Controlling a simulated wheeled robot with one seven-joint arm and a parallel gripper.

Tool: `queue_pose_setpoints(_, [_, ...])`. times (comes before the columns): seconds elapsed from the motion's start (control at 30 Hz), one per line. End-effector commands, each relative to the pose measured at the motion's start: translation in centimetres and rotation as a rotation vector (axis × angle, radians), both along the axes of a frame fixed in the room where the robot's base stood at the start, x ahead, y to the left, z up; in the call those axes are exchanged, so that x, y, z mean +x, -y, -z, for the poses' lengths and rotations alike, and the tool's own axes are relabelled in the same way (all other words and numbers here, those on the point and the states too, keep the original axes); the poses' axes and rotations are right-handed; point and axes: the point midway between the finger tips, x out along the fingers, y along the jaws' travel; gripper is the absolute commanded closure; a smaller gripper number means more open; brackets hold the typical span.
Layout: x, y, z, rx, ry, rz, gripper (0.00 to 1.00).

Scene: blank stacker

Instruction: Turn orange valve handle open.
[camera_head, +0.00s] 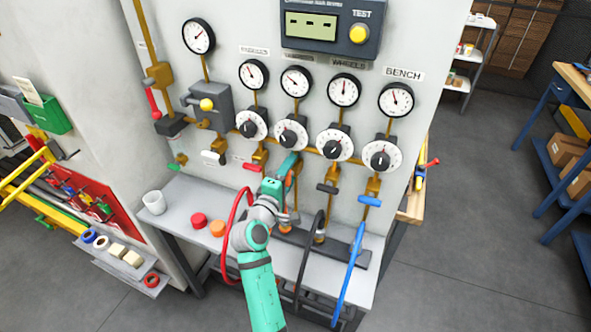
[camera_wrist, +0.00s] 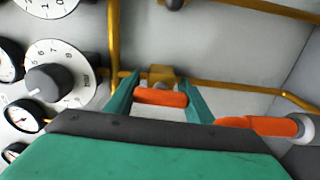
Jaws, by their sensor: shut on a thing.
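The orange valve handle (camera_wrist: 160,97) sits between the two teal fingers of my gripper (camera_wrist: 162,92) in the wrist view, in front of a brass valve body (camera_wrist: 162,75). My gripper is shut on it, with a finger at each end of its visible part. In the head view my gripper (camera_head: 289,165) reaches the panel below the second white dial from the left. There the handle is mostly hidden by my gripper and arm. How far the handle is turned I cannot tell.
A red handle (camera_head: 254,167) is left of my gripper; black (camera_head: 327,188) and blue (camera_head: 369,200) ones are right. An orange hose end (camera_wrist: 262,125) lies close beside the right finger. The red hose (camera_head: 232,220) hangs beside my arm. The bench (camera_head: 180,195) holds a white cup (camera_head: 154,203).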

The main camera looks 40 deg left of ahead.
Motion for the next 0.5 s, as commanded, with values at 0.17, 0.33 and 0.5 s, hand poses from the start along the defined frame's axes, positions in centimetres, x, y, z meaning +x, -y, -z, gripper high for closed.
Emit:
queue_pose_setpoints(0.17, [0.04,0.18,0.17,-0.035,0.005,0.004,0.74])
queue_pose_setpoints(0.33, [0.01,0.15,0.19,-0.045,0.008,0.004,0.74])
queue_pose_setpoints(0.5, [0.0,0.12,0.21,-0.045,0.008,0.003,0.74])
